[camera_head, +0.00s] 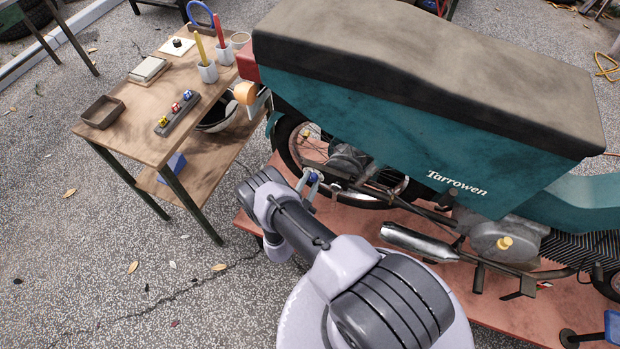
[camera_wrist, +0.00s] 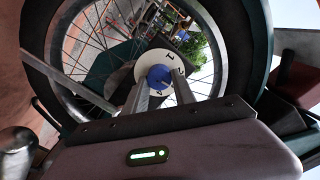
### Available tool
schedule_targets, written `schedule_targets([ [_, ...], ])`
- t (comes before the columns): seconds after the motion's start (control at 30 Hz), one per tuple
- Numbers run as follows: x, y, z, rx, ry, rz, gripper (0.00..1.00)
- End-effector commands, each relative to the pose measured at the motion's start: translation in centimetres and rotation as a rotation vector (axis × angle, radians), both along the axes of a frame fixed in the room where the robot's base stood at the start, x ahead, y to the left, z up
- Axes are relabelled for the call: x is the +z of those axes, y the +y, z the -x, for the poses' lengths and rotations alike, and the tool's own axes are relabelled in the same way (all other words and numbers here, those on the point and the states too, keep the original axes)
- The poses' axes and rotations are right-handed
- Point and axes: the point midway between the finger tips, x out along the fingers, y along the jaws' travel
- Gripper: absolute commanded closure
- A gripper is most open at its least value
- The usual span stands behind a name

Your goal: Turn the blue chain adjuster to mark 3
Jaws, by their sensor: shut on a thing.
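The blue chain adjuster (camera_wrist: 158,75) is a small round knob in front of a white dial (camera_wrist: 150,62) with dark marks, at the rear wheel. A 1 seems to show near the dial's top; the other marks are small and partly hidden, and I cannot tell which one the knob points to. My gripper (camera_wrist: 160,88) is shut on the knob, one finger on each side. In the head view the adjuster (camera_head: 313,177) is a small blue spot between my gripper's fingers (camera_head: 308,182), beside the wheel of the teal Tarrowen vehicle (camera_head: 400,130).
The spoked wheel (camera_wrist: 88,50) and its tyre surround the dial closely. A wooden table (camera_head: 140,125) with cups, a tray and coloured dice-like blocks stands at the left. An exhaust pipe (camera_head: 415,240) juts out right of my arm. Speckled floor is open at lower left.

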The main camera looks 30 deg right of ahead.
Motion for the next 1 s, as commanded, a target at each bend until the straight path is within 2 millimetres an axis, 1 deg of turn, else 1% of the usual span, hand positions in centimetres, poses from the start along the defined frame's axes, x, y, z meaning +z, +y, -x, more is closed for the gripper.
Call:
schedule_targets([
  [0.3,0.02,-0.01,0.07,0.000,-0.087,-0.068,1.00],
  [0.83,-0.12,-0.01,0.08,0.000,-0.104,-0.083,1.00],
  [0.87,-0.12,-0.01,0.08,0.000,-0.104,-0.083,0.67],
  [0.9,-0.12,-0.01,0.08,0.000,-0.104,-0.083,0.59],
  [0.97,-0.10,-0.02,0.07,0.000,-0.104,-0.083,0.47],
  [1.0,-0.10,-0.02,0.07,0.001,-0.104,-0.082,0.47],
])
